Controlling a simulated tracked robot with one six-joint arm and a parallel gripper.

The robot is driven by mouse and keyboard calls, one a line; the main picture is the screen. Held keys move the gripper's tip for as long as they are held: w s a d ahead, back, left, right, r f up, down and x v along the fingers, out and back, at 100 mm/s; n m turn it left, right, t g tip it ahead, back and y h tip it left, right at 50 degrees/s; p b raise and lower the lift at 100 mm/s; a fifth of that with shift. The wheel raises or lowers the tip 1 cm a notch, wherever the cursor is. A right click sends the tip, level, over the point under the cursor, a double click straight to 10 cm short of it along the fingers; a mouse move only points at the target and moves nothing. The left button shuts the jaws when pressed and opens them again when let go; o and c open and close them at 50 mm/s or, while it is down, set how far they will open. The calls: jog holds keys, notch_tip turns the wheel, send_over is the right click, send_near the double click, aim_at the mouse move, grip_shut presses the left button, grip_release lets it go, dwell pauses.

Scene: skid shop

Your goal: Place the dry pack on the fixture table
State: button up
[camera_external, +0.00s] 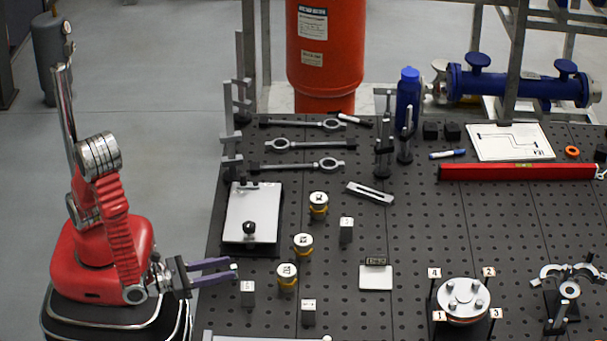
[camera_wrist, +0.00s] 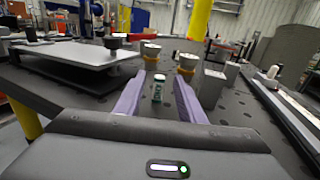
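A small white pack with a green label, which I take for the dry pack, shows between my fingers in the wrist view (camera_wrist: 158,88). In the external view it is a small white spot (camera_external: 234,267) at my fingertips, by the left edge of the black perforated fixture table (camera_external: 415,225). My gripper (camera_external: 233,270) reaches in low from the left. Its two purple fingers are apart, with a gap on each side of the pack in the wrist view (camera_wrist: 159,80). I cannot tell whether the pack touches the table surface.
A grey block (camera_external: 247,292) stands just beyond the fingertips. Several yellow-ringed cylinders (camera_external: 287,276) and a white plate with a dark knob (camera_external: 252,205) are nearby. A white square with a dark label (camera_external: 376,278) and a round flange (camera_external: 463,298) stand right.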

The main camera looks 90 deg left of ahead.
jog(key=shift+x, duration=1.3)
jog(key=shift+w, duration=0.1)
jog(key=shift+x, duration=2.4)
jog(key=shift+f, duration=0.1)
jog(key=shift+c, duration=0.4)
grip_shut()
